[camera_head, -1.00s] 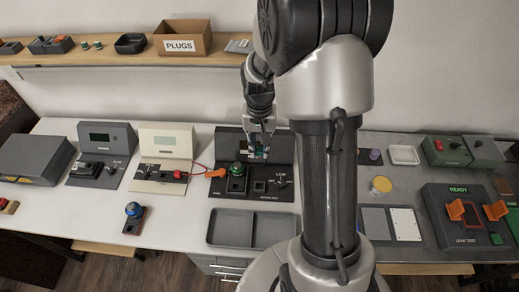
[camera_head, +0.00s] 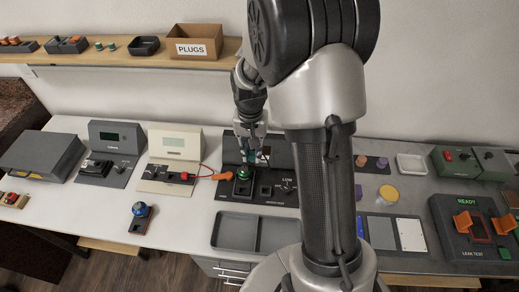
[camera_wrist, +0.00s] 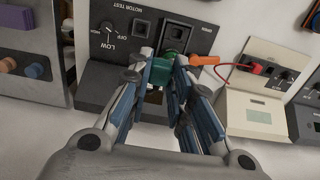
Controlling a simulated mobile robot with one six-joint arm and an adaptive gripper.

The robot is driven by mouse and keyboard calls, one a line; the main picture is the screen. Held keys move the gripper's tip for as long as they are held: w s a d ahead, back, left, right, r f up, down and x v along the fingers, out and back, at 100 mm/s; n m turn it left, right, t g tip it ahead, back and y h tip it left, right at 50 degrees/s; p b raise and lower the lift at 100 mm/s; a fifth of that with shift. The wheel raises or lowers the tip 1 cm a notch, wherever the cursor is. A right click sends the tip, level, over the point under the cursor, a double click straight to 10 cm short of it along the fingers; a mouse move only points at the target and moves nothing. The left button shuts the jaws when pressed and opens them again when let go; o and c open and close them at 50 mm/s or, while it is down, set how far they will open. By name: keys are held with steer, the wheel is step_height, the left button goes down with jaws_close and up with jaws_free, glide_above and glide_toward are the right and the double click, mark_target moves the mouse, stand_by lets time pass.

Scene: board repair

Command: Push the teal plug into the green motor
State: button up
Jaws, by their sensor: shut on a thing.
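The green motor (camera_head: 243,173) stands upright in the left socket of the dark motor test station (camera_head: 281,195). In the wrist view my gripper (camera_wrist: 166,88) is shut on a small teal piece, the teal plug (camera_wrist: 178,85), mostly hidden by the blue-padded fingers. I cannot tell whether the plug touches the motor.
An orange clip on a red lead (camera_head: 224,176) lies just left of the motor. A station with a pale screen (camera_head: 172,143) stands to the left. A grey divided tray (camera_head: 236,231) lies in front. My arm hides part of the bench to the right.

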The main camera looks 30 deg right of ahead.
steer(key=shift+w+a, duration=0.5)
steer(key=shift+a, duration=0.4)
steer(key=shift+w+a, duration=0.45)
steer(key=shift+a, duration=0.45)
steer(key=shift+f, duration=0.1)
steer(key=shift+f+b, duration=5.1)
steer(key=shift+f, duration=2.8)
steer(key=shift+f+b, duration=0.45)
steer(key=shift+f, duration=1.05)
